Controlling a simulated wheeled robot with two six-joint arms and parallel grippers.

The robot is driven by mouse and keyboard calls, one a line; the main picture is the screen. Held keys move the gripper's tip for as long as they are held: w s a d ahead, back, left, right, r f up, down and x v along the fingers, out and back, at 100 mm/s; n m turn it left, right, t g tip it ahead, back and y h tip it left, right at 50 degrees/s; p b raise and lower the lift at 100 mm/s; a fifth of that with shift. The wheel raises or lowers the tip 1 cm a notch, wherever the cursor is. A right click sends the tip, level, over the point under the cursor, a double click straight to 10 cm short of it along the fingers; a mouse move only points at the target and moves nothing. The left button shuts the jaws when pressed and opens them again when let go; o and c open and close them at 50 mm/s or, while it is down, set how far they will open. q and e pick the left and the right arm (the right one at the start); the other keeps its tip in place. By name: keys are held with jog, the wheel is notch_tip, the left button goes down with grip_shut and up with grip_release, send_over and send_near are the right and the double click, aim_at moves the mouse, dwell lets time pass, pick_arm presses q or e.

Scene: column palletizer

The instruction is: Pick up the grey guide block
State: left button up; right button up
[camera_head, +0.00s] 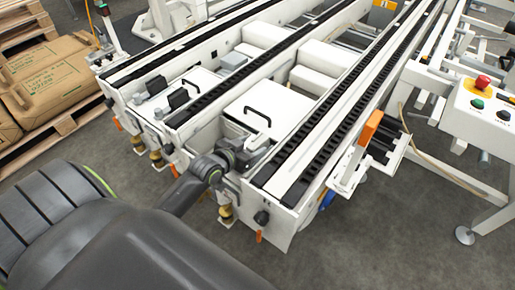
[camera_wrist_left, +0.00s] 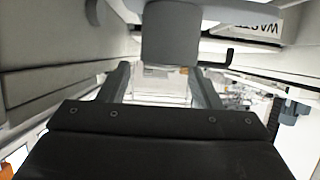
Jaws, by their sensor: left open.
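My left gripper (camera_wrist_left: 160,78) is open, with one grey finger on each side below the block. The block's lower end lies close to the gap between the fingertips; I cannot tell whether they touch it. In the head view my left gripper (camera_head: 258,154) reaches into the near end of the white conveyor frame, beside a black rail. There I cannot clearly separate the block from the gripper. My right gripper does not show.
White conveyor beams with black chain rails (camera_head: 335,100) run close on both sides. A white cover with a black handle (camera_head: 258,115) lies just behind the gripper. An orange-capped bracket (camera_head: 371,127) stands to the right. A control box (camera_head: 482,107) is farther right, and stacked sacks (camera_head: 50,80) are left.

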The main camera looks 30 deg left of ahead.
aim_at(257, 142)
pick_arm(q)
jog(key=b+x, duration=0.1)
jog(key=x, duration=0.3)
jog(key=c, duration=1.1)
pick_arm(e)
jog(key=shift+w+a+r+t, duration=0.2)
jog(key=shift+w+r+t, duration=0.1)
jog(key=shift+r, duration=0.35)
